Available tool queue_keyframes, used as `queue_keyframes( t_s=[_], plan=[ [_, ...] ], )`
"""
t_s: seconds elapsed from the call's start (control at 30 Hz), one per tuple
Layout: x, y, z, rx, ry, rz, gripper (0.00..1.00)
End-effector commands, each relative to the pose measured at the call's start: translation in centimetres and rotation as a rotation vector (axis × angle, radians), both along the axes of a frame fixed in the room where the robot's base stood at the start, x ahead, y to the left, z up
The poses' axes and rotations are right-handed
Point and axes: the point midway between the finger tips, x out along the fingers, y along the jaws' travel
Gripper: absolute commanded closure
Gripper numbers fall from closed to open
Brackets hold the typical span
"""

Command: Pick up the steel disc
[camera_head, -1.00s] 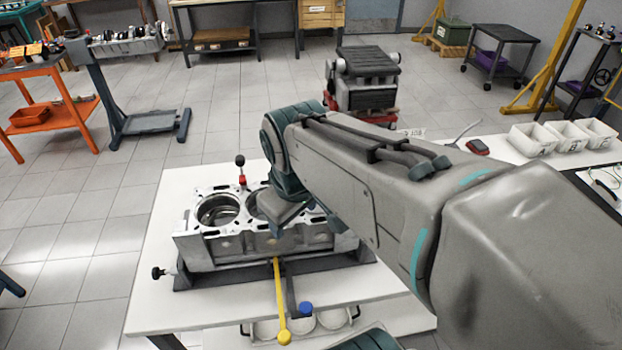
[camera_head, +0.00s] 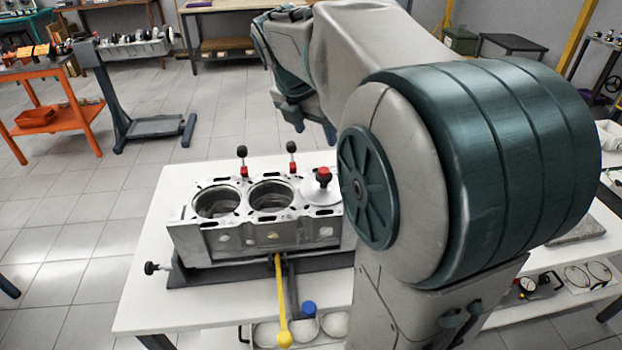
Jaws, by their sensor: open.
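A steel disc (camera_head: 313,190) with a red and black knob on top lies on the right part of the engine block's top face. The grey engine block (camera_head: 240,240) has two open round bores to the left of the disc. My gripper (camera_head: 292,118) is up and beyond the block, above and a little left of the disc, clear of it. It is open and holds nothing I can see. My arm partly hides the gripper and covers the block's right end.
Two red and black knobbed pins (camera_head: 242,160) stand at the block's back edge. A yellow-handled bar (camera_head: 280,300) sticks out in front. The block stands on a white table (camera_head: 150,305). An orange cart (camera_head: 75,115) stands at far left. Floor on the left is open.

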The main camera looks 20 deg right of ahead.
Motion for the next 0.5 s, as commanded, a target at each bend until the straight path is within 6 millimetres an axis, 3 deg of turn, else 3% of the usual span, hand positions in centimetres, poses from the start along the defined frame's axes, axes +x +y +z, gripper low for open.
queue_keyframes(
  t_s=[0.3,0.5],
  plan=[
    [1.0,-1.9,-5.6,0.001,0.005,0.003,0.39],
    [1.4,-2.6,-7.4,0.000,0.002,0.002,0.39]
  ],
)
